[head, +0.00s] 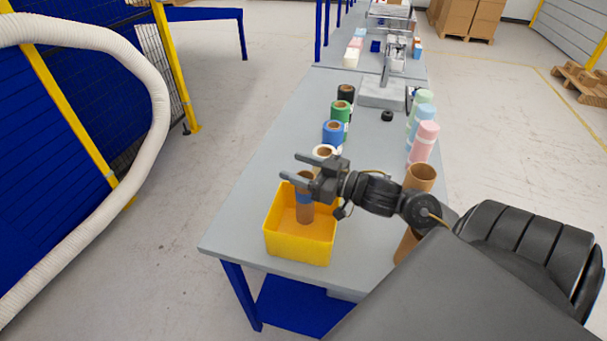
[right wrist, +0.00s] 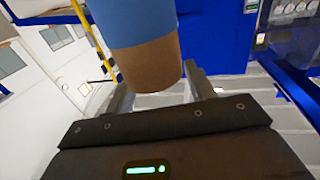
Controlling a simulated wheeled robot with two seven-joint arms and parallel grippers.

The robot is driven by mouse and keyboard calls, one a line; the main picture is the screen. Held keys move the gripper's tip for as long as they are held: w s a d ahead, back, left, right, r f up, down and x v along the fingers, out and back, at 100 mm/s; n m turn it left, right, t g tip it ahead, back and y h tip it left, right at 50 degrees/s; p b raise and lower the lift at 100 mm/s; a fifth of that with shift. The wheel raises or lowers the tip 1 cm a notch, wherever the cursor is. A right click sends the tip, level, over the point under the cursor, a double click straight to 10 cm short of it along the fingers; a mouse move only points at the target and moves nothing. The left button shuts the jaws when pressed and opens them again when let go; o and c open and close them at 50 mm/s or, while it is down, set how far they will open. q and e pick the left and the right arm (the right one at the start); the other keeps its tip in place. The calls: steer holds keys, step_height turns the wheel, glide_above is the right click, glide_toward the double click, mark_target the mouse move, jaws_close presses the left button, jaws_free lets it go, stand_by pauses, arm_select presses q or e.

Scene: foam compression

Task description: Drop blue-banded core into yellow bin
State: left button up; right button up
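The blue-banded core (head: 304,211) is a brown cardboard tube with a blue band near its middle. It stands roughly upright, with its lower part within the yellow bin's outline in the head view; I cannot tell whether it touches the bin floor. My right gripper (head: 290,167) is over the bin with its fingers on either side of the core's upper end. In the right wrist view the core's brown end and blue band (right wrist: 140,24) show between the two fingers, which appear to meet its sides. The yellow bin (head: 297,248) sits near the table's front edge. My left gripper is out of view.
The grey table (head: 240,215) is clear left of the bin. Plain brown cores (head: 420,177) and pink (head: 424,142) and green rolls line the right side.

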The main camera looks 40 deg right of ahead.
steer(key=shift+o, duration=1.2)
steer(key=shift+s, duration=0.1)
steer(key=b+v, duration=0.2)
steer(key=v, duration=0.8)
steer(key=shift+s+b, duration=0.35)
steer(key=shift+d, duration=0.1)
